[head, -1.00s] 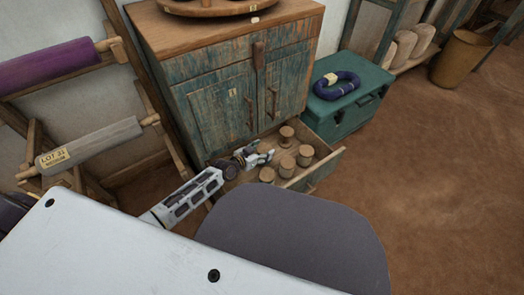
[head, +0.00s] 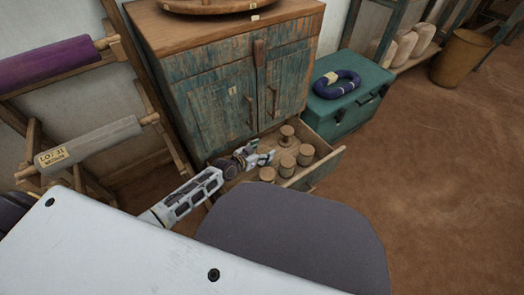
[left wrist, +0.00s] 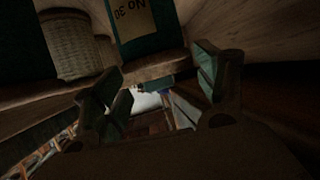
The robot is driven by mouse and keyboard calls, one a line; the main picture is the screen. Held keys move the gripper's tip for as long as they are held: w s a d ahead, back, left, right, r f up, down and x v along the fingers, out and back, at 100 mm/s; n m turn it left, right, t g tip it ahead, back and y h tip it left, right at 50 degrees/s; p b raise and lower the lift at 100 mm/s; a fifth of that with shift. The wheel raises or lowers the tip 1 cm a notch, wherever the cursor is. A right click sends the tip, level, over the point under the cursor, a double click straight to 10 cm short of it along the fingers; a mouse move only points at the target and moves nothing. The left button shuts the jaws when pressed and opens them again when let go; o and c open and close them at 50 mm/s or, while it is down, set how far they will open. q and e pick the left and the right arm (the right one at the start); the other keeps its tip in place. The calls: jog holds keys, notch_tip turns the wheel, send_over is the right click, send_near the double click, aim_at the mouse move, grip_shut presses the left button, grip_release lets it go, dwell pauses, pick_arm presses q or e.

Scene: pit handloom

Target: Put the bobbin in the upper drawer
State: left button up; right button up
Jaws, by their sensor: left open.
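The open lower drawer (head: 325,163) of the cabinet holds several bobbins. One bobbin (head: 288,135) with a wide base stands towards the back; plainer ones (head: 305,155) stand in front. My left gripper (head: 266,152) is open and empty at the drawer, just left of these bobbins. In the left wrist view its fingers (left wrist: 155,88) are spread with nothing between them. A dark green bobbin (left wrist: 150,50) labelled "No 30" and a beige thread-wound one (left wrist: 75,45) lie beyond the fingers. The upper drawer front (head: 205,58) looks shut. My right gripper is out of view.
A teal chest (head: 345,110) with a blue coil (head: 337,84) on it stands right of the cabinet. Rolls on a wooden rack (head: 90,145) stand at the left. A grey rounded surface (head: 290,235) fills the lower middle.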

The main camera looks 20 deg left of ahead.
pick_arm(q)
jog(key=shift+r, duration=0.15)
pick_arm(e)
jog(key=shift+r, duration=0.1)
pick_arm(q)
jog(key=shift+r+p, duration=0.35)
jog(key=shift+r, duration=0.05)
jog(key=shift+s+r, duration=0.1)
jog(key=shift+r, duration=0.05)
jog(key=p+v, duration=0.3)
jog(key=v, duration=0.4)
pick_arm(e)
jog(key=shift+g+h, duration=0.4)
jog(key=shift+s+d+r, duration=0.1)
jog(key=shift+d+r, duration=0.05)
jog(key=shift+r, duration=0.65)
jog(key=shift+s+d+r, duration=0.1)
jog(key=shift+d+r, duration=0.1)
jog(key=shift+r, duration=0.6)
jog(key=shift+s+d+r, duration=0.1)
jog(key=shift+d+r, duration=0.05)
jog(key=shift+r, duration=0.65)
pick_arm(q)
jog(key=shift+s+a, duration=0.1)
